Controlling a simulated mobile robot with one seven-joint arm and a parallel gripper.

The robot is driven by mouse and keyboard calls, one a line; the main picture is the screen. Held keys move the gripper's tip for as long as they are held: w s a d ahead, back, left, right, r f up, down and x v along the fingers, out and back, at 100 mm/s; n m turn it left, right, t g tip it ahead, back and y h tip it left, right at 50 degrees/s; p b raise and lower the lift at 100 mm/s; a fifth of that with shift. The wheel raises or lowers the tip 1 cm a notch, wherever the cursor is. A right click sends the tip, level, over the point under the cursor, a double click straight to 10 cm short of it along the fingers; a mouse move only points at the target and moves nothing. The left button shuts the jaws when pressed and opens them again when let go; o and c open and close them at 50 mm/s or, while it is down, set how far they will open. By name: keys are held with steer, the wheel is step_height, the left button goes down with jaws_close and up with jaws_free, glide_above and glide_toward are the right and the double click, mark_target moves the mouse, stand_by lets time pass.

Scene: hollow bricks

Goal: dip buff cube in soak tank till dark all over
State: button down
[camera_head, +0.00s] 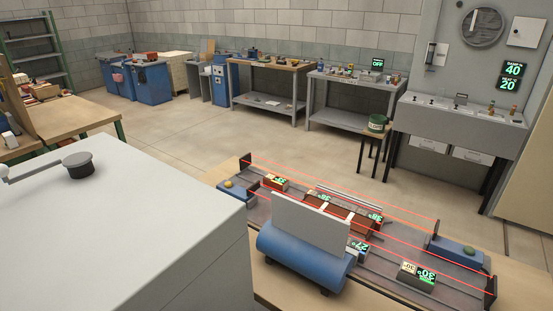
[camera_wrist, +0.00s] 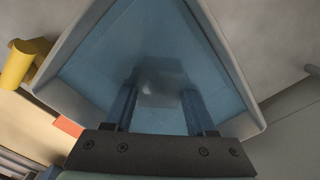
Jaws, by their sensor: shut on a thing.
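The soak tank shows in the wrist view as a pale grey rim (camera_wrist: 228,62) around a blue, water-like interior. My gripper (camera_wrist: 160,92) reaches into it, its two dark blue fingers on either side of a small cube (camera_wrist: 158,90). The cube looks grey and blurred with a pale highlight, seemingly under the surface. It sits between the fingertips, and my gripper is shut on it. I cannot tell how dark its hidden faces are. In the head view I cannot make out my gripper, the cube or the tank for certain.
In the wrist view a yellow cylinder (camera_wrist: 18,64) and an orange-red block (camera_wrist: 68,127) lie left of the tank. In the head view a bench fixture with red lines (camera_head: 330,205) and a blue cylinder (camera_head: 300,258) fill the front. Open floor (camera_head: 210,128) lies behind.

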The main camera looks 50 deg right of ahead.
step_height(320, 180, up, 12)
steer(key=p, duration=1.2)
